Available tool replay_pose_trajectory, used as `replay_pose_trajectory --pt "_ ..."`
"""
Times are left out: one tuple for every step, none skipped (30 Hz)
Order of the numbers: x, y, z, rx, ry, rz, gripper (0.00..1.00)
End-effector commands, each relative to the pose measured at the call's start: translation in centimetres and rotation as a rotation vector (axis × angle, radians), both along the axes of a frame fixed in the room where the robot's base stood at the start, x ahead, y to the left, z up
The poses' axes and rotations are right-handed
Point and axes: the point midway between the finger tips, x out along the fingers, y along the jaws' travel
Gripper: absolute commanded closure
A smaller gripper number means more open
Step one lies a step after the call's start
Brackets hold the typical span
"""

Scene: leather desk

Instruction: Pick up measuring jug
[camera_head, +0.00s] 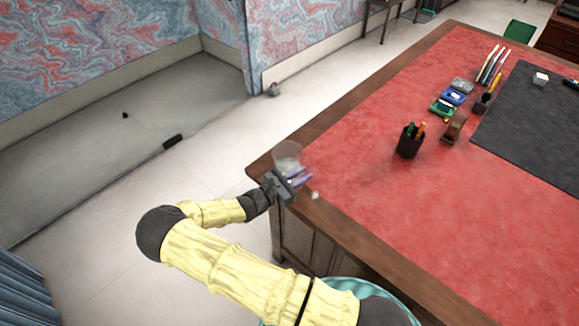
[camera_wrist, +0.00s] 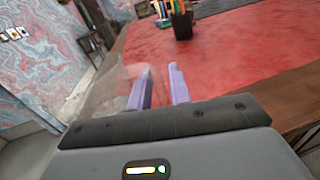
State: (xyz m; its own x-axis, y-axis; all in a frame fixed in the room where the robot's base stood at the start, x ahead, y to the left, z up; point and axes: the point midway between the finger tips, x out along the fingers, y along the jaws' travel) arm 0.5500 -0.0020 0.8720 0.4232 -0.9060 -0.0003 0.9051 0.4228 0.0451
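The measuring jug (camera_head: 287,154) is clear and see-through, at the desk's near left corner, just beyond my gripper. In the wrist view the jug (camera_wrist: 98,92) is a faint transparent shape on the left, overlapping the left finger. My gripper (camera_head: 298,177) is low at the desk edge, its purple fingers pointing right in the head view. In the wrist view the gripper (camera_wrist: 160,84) has its fingers apart, with red desk top showing between them. Whether the left finger touches the jug or is inside it, I cannot tell. The jug's handle is not clear.
The red-topped desk (camera_head: 370,180) has a wooden rim. A black pen cup (camera_head: 410,142) and a brown tape dispenser (camera_head: 454,128) stand farther right. A small whitish object (camera_head: 315,195) lies near the rim by my gripper. The near red surface is mostly clear.

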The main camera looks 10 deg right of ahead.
Motion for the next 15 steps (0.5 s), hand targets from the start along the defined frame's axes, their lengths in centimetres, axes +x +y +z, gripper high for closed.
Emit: replay_pose_trajectory --pt "0.01 0.04 0.00 0.000 0.000 0.001 0.91" --pt "0.00 0.04 0.00 0.000 0.000 0.001 0.97" --pt "0.00 0.04 0.00 0.000 0.000 0.001 1.00" --pt "0.00 0.04 0.00 0.000 0.000 0.001 1.00" --pt "0.01 0.04 0.00 0.000 0.000 0.001 1.00" --pt "0.01 0.04 0.00 0.000 0.000 0.000 1.00" --pt "0.01 0.03 0.00 0.000 0.000 0.000 1.00" --pt "0.02 0.01 0.10 -0.001 -0.003 0.000 1.00" --pt "0.03 0.00 0.11 -0.001 -0.003 0.000 1.00" --pt "0.03 -0.01 0.11 -0.001 -0.003 -0.001 1.00" --pt "0.04 -0.02 0.11 -0.001 -0.003 -0.001 1.00" --pt "0.03 -0.03 0.11 -0.001 -0.003 -0.001 1.00" --pt "0.03 -0.04 0.11 -0.001 -0.003 -0.001 1.00" --pt "0.03 -0.04 0.12 -0.001 -0.003 -0.001 1.00" --pt "0.03 -0.05 0.13 -0.001 -0.003 -0.001 1.00"
